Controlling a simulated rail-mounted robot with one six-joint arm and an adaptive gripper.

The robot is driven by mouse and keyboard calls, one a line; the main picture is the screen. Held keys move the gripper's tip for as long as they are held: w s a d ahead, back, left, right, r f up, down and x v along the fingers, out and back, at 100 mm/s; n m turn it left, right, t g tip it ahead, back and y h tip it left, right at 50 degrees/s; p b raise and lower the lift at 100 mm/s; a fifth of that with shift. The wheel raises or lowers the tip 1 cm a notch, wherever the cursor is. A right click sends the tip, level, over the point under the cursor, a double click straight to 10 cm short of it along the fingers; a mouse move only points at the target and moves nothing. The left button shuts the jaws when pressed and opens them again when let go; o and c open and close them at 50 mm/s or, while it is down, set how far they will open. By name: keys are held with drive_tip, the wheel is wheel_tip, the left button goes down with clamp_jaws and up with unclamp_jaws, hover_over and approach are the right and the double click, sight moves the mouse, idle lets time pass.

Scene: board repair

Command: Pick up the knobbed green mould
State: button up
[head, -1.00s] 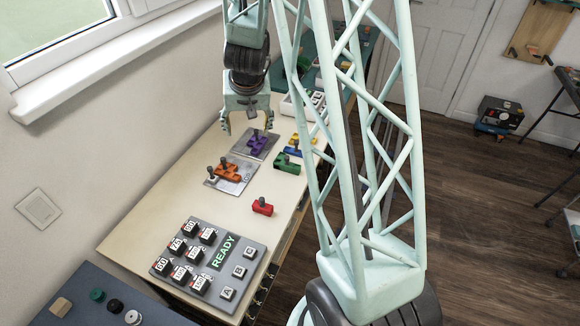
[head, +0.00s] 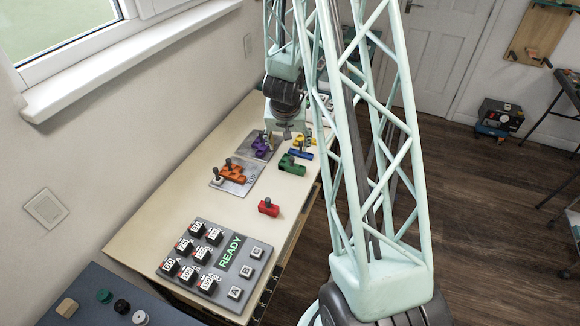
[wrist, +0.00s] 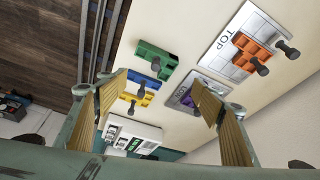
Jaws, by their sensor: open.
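The green mould (head: 291,165) lies on the cream table near its right edge, with a dark knob standing up from it. In the wrist view the green mould (wrist: 152,56) lies beyond the gap between my fingers, nearer the left one, with its knob visible. My gripper (head: 287,138) is open and empty above the table, just behind the green mould in the head view. In the wrist view its two yellowish finger pads (wrist: 158,92) stand wide apart, and nothing is between them.
Close by are a yellow mould (wrist: 131,78), a blue mould (wrist: 142,94) and a purple mould (head: 260,148) on a grey plate. An orange mould (head: 233,172) sits on another plate (wrist: 222,58). A red mould (head: 268,208) stands nearer, before a READY panel (head: 226,252). Bare table surrounds the red one.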

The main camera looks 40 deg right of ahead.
drive_tip(key=b, duration=0.3)
hover_over(289, 165)
drive_tip(key=s+a, duration=0.1)
wheel_tip(289, 165, down, 8)
drive_tip(key=shift+s+f, duration=0.1)
idle(0.6)
drive_tip(key=shift+b+x, duration=0.35)
drive_tip(key=shift+x, duration=2.15)
drive_tip(key=shift+a, duration=0.1)
clamp_jaws()
